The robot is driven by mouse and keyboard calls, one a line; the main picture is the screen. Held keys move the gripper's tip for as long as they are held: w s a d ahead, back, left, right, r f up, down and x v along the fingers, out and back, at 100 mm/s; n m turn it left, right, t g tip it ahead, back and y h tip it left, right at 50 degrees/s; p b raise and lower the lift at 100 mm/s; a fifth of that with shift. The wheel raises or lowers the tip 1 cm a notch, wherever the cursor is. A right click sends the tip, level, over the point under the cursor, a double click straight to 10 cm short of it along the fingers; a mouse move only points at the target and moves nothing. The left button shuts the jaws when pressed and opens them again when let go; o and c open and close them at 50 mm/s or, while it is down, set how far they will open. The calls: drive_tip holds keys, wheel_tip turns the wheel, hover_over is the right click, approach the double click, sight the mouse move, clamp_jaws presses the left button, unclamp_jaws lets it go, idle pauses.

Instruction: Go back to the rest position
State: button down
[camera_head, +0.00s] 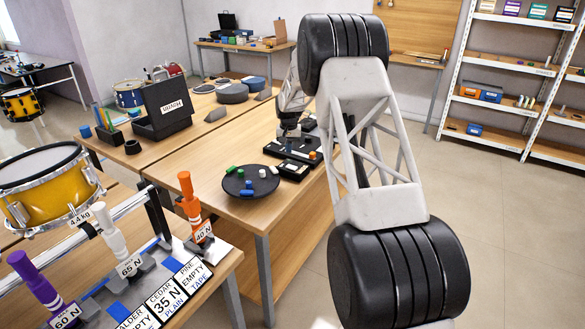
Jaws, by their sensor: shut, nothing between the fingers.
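My gripper (288,133) is small and far off in the head view. It points down over the dark tray (291,168) on the wooden table and is partly hidden behind my arm. Its fingers look shut with nothing visible in them. I cannot tell how far above the tray it is. My arm's pale lattice link and black joints fill the right of the middle.
A round black dish (238,190) with several coloured pegs is left of the tray. A black box (163,108) stands farther back. Handled tools, an orange one (190,205) among them, stand front left. Shelves (500,85) are far right; the floor there is clear.

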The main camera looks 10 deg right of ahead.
drive_tip(key=shift+r, duration=0.1)
idle(0.3)
drive_tip(key=s+a+r, duration=0.1)
drive_tip(key=s+r, duration=0.7)
drive_tip(key=s, duration=0.3)
drive_tip(key=s+a+r+n+t, duration=0.1)
drive_tip(key=s+a+r, duration=0.1)
drive_tip(key=s+r, duration=0.75)
drive_tip(key=s+a+r, duration=0.1)
drive_tip(key=s+r, duration=0.5)
drive_tip(key=s, duration=0.7)
drive_tip(key=s+a+f+n, duration=0.1)
drive_tip(key=s, duration=1.8)
drive_tip(key=s+a+f+t, duration=0.1)
drive_tip(key=s, duration=1.8)
drive_tip(key=shift+a+n+t, duration=0.3)
drive_tip(key=shift+a+n, duration=0.1)
